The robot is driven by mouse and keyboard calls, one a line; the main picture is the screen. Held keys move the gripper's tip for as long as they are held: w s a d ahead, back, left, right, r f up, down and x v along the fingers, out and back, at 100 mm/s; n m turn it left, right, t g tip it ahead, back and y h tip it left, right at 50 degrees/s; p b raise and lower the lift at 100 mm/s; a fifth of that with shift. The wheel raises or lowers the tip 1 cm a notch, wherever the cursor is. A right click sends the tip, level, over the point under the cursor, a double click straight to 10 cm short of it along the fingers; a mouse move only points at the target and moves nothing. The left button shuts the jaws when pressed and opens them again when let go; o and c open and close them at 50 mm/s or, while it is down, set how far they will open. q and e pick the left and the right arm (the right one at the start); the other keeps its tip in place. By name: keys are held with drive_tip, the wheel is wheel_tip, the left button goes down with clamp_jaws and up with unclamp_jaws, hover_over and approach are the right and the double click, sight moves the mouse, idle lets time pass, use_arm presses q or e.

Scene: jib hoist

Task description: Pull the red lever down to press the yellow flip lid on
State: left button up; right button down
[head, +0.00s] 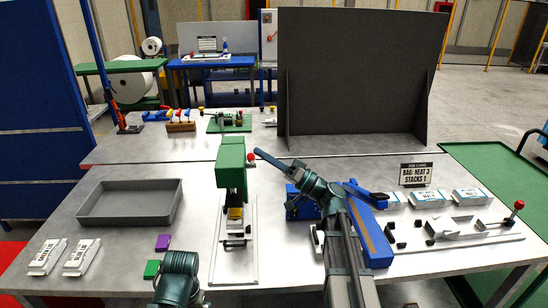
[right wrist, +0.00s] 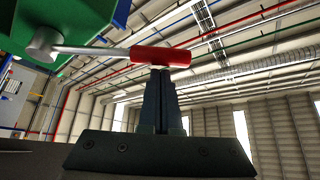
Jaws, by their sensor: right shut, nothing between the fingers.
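The green press (head: 231,160) stands on a grey base plate at the middle of the near table. Its red lever grip (head: 252,159) sticks out at the right of the head and also shows in the right wrist view (right wrist: 160,56), on a grey rod (right wrist: 95,49). The yellow flip lid (head: 235,213) is low under the press head, small and partly hidden. My right gripper (head: 258,153) is shut and empty, its tips at the red grip; in the right wrist view the fingers (right wrist: 158,85) end at the grip's edge. I cannot tell whether they touch.
A grey tray (head: 98,204) and white packs (head: 48,256) lie left of the press, with purple (head: 163,242) and green (head: 152,269) blocks nearby. A blue fixture (head: 370,235) and a clamp jig (head: 445,236) stand at right. A dark panel (head: 360,75) rises behind.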

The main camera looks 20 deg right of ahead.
drive_tip(key=shift+w+a+r, duration=0.1)
drive_tip(key=shift+w+a, duration=0.1)
idle(0.3)
drive_tip(key=s+f+n+g+y+b, duration=0.2)
drive_tip(key=f+n+g+b, duration=0.1)
drive_tip(key=f+n+b, duration=0.2)
drive_tip(key=s+a+f+n+g+y+b, duration=0.1)
drive_tip(key=s+f+n+g+y+b, duration=0.1)
drive_tip(key=f+n+b, duration=0.3)
drive_tip(key=shift+a+f+g+y+b, duration=0.2)
drive_tip(key=shift+f+g+y+b, duration=0.55)
drive_tip(key=shift+b, duration=1.65)
drive_tip(key=shift+s+d+f+t, duration=0.15)
drive_tip(key=shift+s+f+t, duration=0.05)
drive_tip(key=shift+f+t, duration=0.15)
drive_tip(key=s+d, duration=0.4)
drive_tip(key=d, duration=0.8)
drive_tip(key=shift+s+d+t, duration=0.15)
drive_tip(key=shift+s+t, duration=0.15)
drive_tip(key=shift+s, duration=0.1)
